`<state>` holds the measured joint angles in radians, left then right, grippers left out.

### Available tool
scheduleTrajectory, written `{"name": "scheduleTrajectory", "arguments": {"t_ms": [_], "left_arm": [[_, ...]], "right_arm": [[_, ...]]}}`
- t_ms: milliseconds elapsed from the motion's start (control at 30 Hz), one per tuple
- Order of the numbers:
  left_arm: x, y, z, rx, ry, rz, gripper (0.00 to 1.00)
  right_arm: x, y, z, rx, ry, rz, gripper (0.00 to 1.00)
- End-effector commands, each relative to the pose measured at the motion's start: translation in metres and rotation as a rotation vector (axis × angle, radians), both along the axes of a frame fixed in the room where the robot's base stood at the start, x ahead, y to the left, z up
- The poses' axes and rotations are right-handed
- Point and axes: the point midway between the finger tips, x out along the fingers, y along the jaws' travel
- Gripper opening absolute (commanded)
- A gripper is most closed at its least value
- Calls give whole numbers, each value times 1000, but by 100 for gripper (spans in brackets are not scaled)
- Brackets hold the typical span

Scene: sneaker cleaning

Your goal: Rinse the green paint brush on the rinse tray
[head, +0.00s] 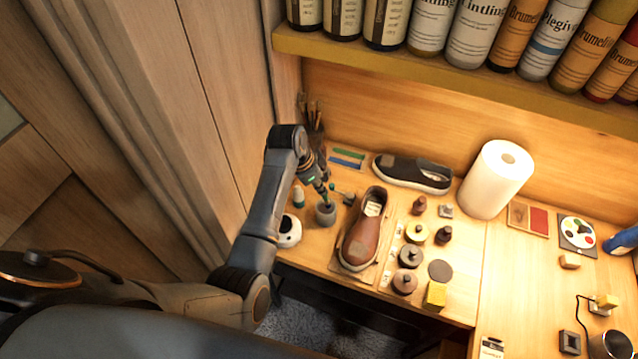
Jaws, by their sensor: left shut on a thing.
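My left arm comes in from the left and its gripper (321,190) is shut on a thin green brush (325,199). The brush points down, with its lower end at the mouth of a small grey round pot (326,216). I cannot tell whether the tip is inside the pot or just above it. No thing shows clearly as a rinse tray; this pot is the container right under the brush. My right gripper is not in view.
A brown shoe (366,236) stands right of the pot, with a dark shoe (412,173) behind it. A white round device (289,231) and a small bottle (298,197) are to the left. Jars (410,256), a paper roll (496,180) and a bottle shelf (440,75) lie further right and above.

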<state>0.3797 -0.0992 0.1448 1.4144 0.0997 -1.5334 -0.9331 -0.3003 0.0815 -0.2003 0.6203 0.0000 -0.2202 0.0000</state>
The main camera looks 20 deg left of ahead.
Motion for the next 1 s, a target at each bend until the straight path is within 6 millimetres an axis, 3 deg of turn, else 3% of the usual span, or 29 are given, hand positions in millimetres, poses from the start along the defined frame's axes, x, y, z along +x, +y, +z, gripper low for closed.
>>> {"name": "scheduleTrajectory", "arguments": {"t_ms": [1000], "left_arm": [[-1, 0, -9, -1, 2, -1, 0]], "right_arm": [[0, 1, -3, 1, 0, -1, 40]]}}
